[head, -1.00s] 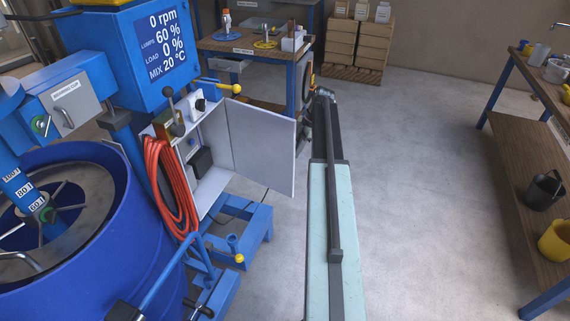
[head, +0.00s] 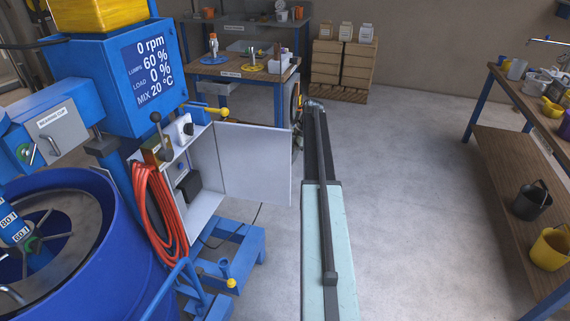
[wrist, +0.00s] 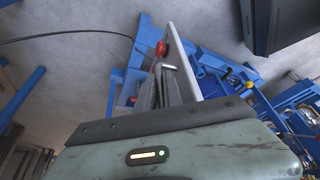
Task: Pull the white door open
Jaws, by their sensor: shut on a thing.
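The white door (head: 254,165) of the control cabinet (head: 204,160) stands wide open in the head view, hinged on its left and with its free edge to the right. The inside of the cabinet shows. In the wrist view the door (wrist: 185,62) appears edge-on, as a narrow pale panel. My gripper (wrist: 162,64) is shut beside this panel, at a small red part (wrist: 160,49) that looks like the door's handle. The fingers hide most of what they hold. In the head view my arm reaches past the door's free edge and the fingertips cannot be made out.
A blue mixer vat (head: 55,235) and a coiled orange hose (head: 158,205) are at the left. A blue frame (head: 232,250) stands on the floor below the door. A workbench (head: 505,165) runs along the right. The floor (head: 400,180) between it and my arm is clear.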

